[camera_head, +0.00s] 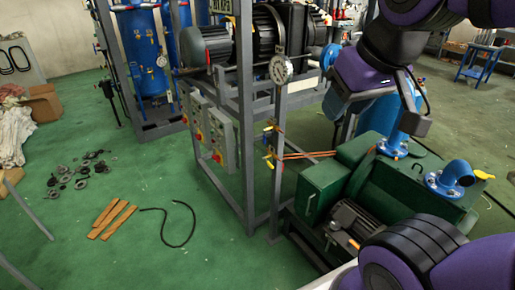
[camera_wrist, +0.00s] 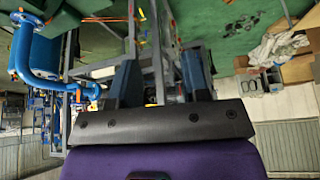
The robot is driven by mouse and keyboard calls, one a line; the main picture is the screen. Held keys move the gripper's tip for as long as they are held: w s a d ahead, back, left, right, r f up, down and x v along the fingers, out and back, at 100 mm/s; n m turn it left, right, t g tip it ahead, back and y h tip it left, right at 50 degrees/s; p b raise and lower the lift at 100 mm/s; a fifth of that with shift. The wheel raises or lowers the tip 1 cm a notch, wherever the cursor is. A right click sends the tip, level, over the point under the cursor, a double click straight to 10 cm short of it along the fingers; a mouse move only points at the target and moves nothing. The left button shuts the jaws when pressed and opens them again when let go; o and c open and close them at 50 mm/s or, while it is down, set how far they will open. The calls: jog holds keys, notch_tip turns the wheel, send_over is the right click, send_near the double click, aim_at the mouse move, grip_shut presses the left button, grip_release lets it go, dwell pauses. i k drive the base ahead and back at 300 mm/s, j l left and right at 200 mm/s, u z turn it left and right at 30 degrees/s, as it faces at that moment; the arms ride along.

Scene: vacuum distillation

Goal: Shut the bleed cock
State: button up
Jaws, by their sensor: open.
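Small brass cocks (camera_head: 268,155) with yellow and orange-red handles sit on a grey upright post, where copper-coloured pipes run off to the right. I cannot tell which one is the bleed cock, or whether it is open or shut. My gripper (camera_wrist: 160,88) is open, with its two dark fingers apart and no object held. In the head view my gripper hangs above and to the right of the cocks, apart from them, mostly hidden by my purple wrist. In the wrist view small yellow and orange parts show beyond and between the fingers, too small to identify.
A round gauge (camera_head: 280,69) is on the same post. A grey switch box (camera_head: 221,141) is on the frame to the left. Green machinery (camera_head: 320,187) and blue pipe elbows (camera_head: 456,174) stand on the right. Planks (camera_head: 112,217) and a black hose (camera_head: 179,224) lie on the floor.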

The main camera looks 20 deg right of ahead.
aim_at(269, 163)
jog(key=i+z, duration=0.25)
jog(key=i, duration=0.15)
jog(key=i+j+z, duration=0.2)
jog(key=i, duration=0.25)
jog(key=i+j+z, duration=0.25)
jog(key=i, duration=0.15)
jog(key=k+j+z, duration=0.15)
jog(key=k, duration=0.25)
jog(key=j, duration=0.1)
